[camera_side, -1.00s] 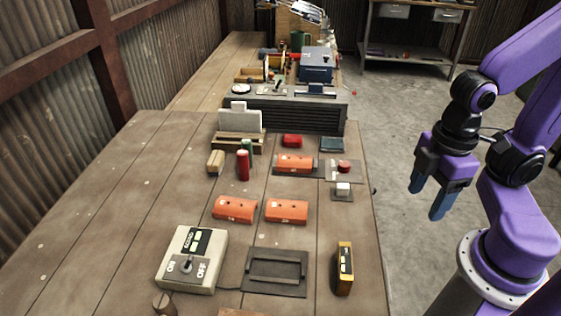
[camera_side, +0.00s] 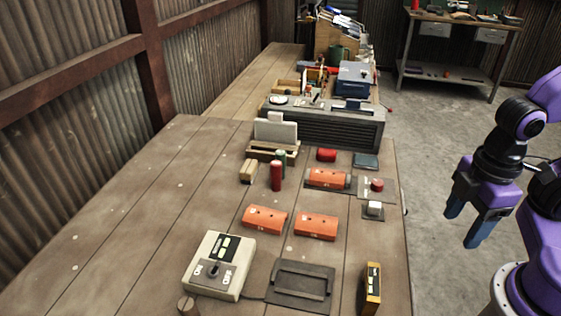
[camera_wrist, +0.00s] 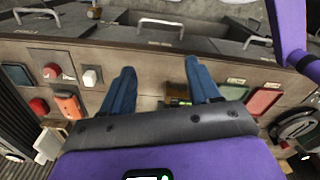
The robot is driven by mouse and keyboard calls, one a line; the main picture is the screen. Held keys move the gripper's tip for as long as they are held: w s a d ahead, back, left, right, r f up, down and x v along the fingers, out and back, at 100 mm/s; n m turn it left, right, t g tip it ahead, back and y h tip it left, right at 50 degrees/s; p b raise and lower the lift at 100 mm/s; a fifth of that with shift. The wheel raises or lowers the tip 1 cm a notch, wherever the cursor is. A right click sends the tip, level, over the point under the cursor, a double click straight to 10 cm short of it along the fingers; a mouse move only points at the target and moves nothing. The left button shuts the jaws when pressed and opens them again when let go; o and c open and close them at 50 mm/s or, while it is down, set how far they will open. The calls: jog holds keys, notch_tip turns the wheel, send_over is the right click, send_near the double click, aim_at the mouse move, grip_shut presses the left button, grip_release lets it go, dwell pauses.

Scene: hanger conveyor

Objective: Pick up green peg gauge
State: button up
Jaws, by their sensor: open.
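The green peg gauge (camera_side: 281,158) stands upright on the bench in the side view, partly hidden behind a red peg (camera_side: 276,177). My gripper (camera_side: 463,228) is open and empty, off to the right beyond the bench's edge and well apart from the green peg. In the wrist view my gripper (camera_wrist: 159,65) shows its two blue fingers spread with nothing held between them. I cannot make out the green peg in the wrist view.
A wooden block (camera_side: 248,171) and a wooden holder with pale plates (camera_side: 276,133) stand near the pegs. Orange blocks (camera_side: 265,219) lie in front. A control box (camera_side: 219,264) is at the front left. The bench's left side is clear.

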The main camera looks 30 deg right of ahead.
jog(key=w+a+r+m, duration=0.2)
jog(key=w+a+m, duration=0.3)
jog(key=w+m, duration=0.5)
jog(key=w+a+r+m, duration=0.3)
jog(key=w+a+m, duration=0.15)
jog(key=w, duration=0.95)
jog(key=w+a+r+m, duration=0.2)
jog(key=w+a+m, duration=0.2)
jog(key=w+m, duration=0.55)
jog(key=w+d+f+m, duration=0.2)
jog(key=w+d+m, duration=0.1)
jog(key=w+m, duration=0.55)
jog(key=shift+n, duration=0.95)
jog(key=f, duration=0.5)
jog(key=w+f, duration=0.1)
jog(key=f, duration=0.5)
jog(key=w+f, duration=0.1)
jog(key=f, duration=0.4)
jog(key=shift+d+f, duration=0.3)
jog(key=c, duration=1.1)
